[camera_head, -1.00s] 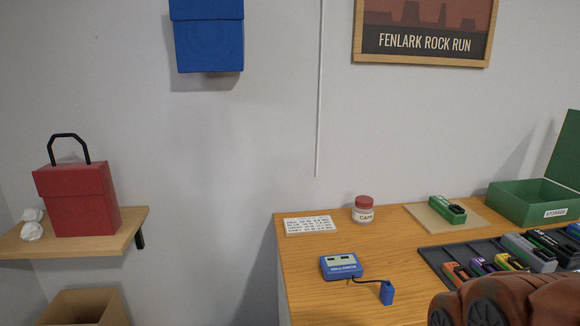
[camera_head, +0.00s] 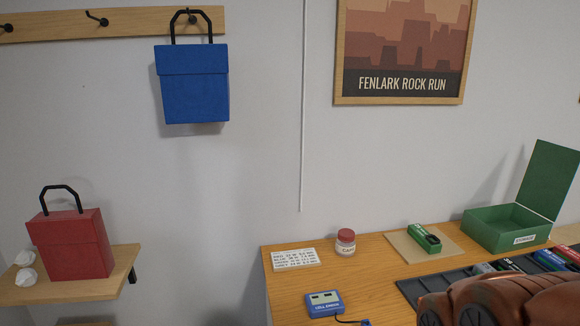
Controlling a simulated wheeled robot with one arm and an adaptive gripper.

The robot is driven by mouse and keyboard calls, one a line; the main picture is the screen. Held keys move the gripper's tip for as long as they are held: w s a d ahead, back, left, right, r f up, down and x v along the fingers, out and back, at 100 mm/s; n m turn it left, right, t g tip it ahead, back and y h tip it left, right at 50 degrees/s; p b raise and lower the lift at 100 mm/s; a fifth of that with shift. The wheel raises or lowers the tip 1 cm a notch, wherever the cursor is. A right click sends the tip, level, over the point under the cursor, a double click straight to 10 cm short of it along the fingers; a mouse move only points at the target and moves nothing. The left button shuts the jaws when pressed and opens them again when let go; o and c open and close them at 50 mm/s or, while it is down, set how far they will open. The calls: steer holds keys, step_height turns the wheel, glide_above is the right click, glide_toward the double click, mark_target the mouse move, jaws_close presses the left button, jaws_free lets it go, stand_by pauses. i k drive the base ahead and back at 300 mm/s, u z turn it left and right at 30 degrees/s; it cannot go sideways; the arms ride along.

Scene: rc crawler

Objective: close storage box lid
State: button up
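A green storage box (camera_head: 480,234) with a white label stands on the right part of the wooden desk, near the wall. Its green lid (camera_head: 548,180) stands up open at the box's right side. The visible part of the box's inside looks empty. My gripper is not in this view.
The desk (camera_head: 285,292) also holds a white card (camera_head: 295,258), a red-topped jar (camera_head: 346,242), a green item (camera_head: 425,238) on a board, a blue device (camera_head: 324,304) and a dark tray (camera_head: 425,284). A red box (camera_head: 70,245) sits on a shelf.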

mark_target(550, 172)
steer(key=z, duration=0.05)
steer(key=k, duration=0.5)
steer(key=z, duration=2.65)
steer(key=i, duration=4.8)
steer(key=u, duration=3)
